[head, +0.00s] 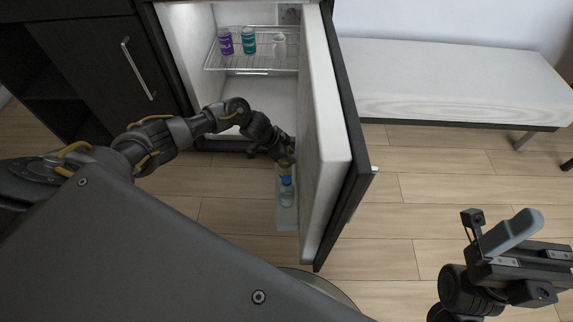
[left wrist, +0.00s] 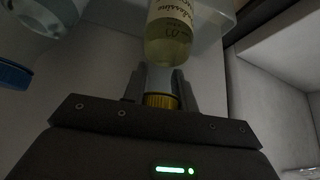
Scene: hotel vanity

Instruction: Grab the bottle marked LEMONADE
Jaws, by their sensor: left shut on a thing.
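A bottle with pale yellow liquid, a gold cap and a cream label shows in the left wrist view (left wrist: 168,38). The label's dark lettering appears upside down and I cannot read it surely. My left gripper (left wrist: 160,92) is shut on this bottle at its neck and cap. In the head view my left gripper (head: 284,158) reaches to the inner side of the open fridge door, and only a little of the yellowish bottle (head: 285,170) shows below it. My right gripper (head: 505,245) is at the lower right, away from the fridge; its jaw opening is unclear.
A clear bottle with a blue cap (head: 287,195) stands beside the held bottle in the door shelf (head: 285,222). The fridge door (head: 325,150) stands open, close to my left gripper's right. A wire rack (head: 215,62) inside holds purple and teal cans and a white cup.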

